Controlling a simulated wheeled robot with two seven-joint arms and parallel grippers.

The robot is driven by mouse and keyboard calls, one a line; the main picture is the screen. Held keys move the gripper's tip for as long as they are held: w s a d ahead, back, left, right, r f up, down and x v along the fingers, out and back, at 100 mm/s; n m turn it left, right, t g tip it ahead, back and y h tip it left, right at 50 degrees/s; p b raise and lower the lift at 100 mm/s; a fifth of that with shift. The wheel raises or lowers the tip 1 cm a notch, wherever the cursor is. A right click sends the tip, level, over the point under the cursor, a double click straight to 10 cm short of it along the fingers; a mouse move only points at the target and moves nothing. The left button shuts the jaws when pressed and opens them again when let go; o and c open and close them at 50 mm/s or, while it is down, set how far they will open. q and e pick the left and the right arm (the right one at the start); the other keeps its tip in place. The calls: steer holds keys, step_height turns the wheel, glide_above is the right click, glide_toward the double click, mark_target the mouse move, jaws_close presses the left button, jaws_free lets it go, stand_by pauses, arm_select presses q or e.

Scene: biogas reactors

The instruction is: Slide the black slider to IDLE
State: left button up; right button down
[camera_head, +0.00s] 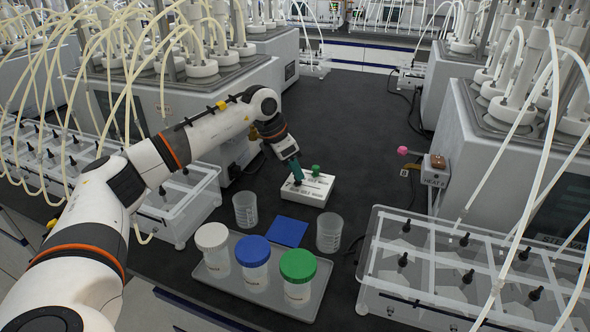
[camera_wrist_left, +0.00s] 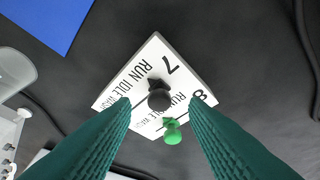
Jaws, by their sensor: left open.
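A white control box (camera_head: 312,192) stands on the dark bench; it also shows in the left wrist view (camera_wrist_left: 128,87), with rows marked 7 and 8 and the words RUN and IDLE. The black slider (camera_wrist_left: 158,99) is a round knob by row 7. I cannot tell exactly which label it lines up with. A green slider knob (camera_head: 316,170) stands by row 8 and also shows in the left wrist view (camera_wrist_left: 172,134). My left gripper (camera_head: 298,181) is open over the box, its teal fingers (camera_wrist_left: 160,112) apart on either side of the black knob. My right gripper is not in view.
A grey tray (camera_head: 308,308) holds white-, blue- and green-lidded jars in front of the box. Two clear cups (camera_head: 245,209) (camera_head: 329,232) and a blue pad (camera_head: 287,231) lie between. Dark bench behind is clear.

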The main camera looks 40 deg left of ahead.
arm_select(q)
steer(key=shift+x, duration=0.8)
jaws_close()
steer(key=shift+w+d+r+p, duration=0.1)
steer(key=shift+w+d+p, duration=0.1)
steer(key=shift+d, duration=0.6)
steer(key=shift+w+d+p, duration=0.1)
steer(key=shift+w+d, duration=0.1)
steer(key=shift+d, duration=0.55)
jaws_free()
steer(key=v, duration=1.2)
